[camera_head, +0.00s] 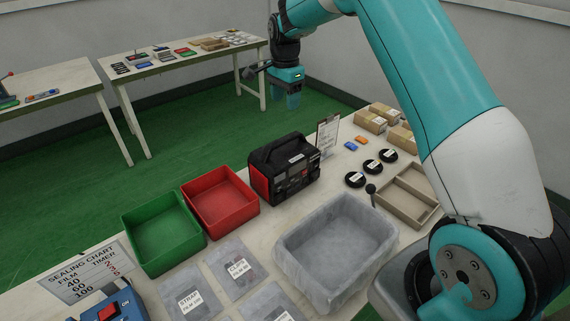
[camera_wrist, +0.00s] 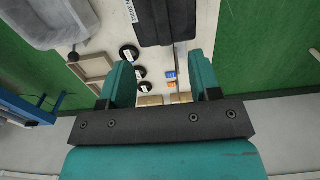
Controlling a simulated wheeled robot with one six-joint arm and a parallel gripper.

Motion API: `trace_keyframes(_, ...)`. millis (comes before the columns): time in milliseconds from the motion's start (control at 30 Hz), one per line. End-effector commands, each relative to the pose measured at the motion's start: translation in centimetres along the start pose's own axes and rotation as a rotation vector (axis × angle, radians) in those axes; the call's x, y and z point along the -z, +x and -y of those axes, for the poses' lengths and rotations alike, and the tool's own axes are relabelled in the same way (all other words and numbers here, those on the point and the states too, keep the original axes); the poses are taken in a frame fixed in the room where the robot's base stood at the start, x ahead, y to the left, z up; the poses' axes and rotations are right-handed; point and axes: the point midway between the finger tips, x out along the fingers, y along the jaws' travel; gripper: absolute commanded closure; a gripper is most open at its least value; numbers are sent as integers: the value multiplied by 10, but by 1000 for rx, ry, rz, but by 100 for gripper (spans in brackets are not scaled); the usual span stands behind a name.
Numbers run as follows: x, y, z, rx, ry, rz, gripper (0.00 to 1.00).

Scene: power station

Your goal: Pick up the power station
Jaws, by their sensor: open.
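The power station (camera_head: 285,168) is a black box with red side panels and a top handle. It stands upright on the white workbench, behind the grey lined bin in the head view. In the wrist view its dark top (camera_wrist: 165,20) shows at the upper middle, cut off by the frame edge. My gripper (camera_head: 292,98) hangs above and beyond the power station in the head view, apart from it. In the wrist view my gripper's two teal fingers (camera_wrist: 160,85) are spread, with nothing between them but the bench further below.
A red bin (camera_head: 220,228) and a green bin (camera_head: 165,270) stand left of the power station. A grey lined bin (camera_head: 335,290) is in front. A clipboard sign (camera_head: 328,134), black rolls (camera_head: 372,166), a divided tray (camera_head: 425,212) and cardboard boxes (camera_head: 370,122) lie to the right.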

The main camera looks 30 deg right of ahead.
Motion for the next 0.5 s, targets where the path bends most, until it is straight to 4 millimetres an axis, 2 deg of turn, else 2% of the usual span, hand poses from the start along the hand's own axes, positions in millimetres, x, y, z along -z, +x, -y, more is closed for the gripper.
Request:
trace_keyframes(300,0,69,-1,-4,-3,2,43)
trace_keyframes(500,-1,93,0,0,-4,1,43)
